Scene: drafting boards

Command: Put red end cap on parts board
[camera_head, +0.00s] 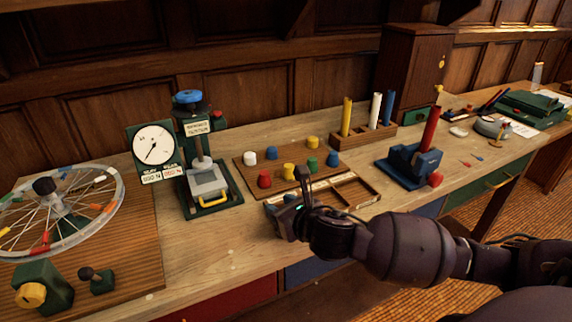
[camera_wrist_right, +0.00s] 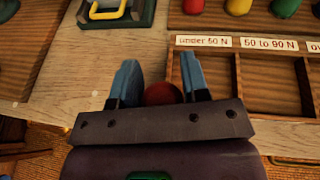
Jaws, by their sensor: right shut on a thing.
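My right gripper (camera_head: 288,198) is low at the front left corner of the sorting tray. In the right wrist view its two blue-grey fingers (camera_wrist_right: 160,76) are shut on a round red end cap (camera_wrist_right: 162,93), partly hidden by the gripper body. The held cap is hidden in the head view. The brown parts board (camera_head: 243,163) lies just behind the tray with several caps in white, blue, yellow, green and red. A red cap (camera_head: 264,179) stands at its front left; it also shows in the right wrist view (camera_wrist_right: 238,5). My left gripper is not in view.
The divided tray (camera_head: 372,197) carries force labels. A press with a yellow handle (camera_head: 213,199) stands left, by a dial gauge (camera_head: 152,146). Right are a blue clamp (camera_head: 400,172) and another red cap (camera_head: 436,179). A rack (camera_head: 362,139) stands behind. Bare bench lies left of the tray.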

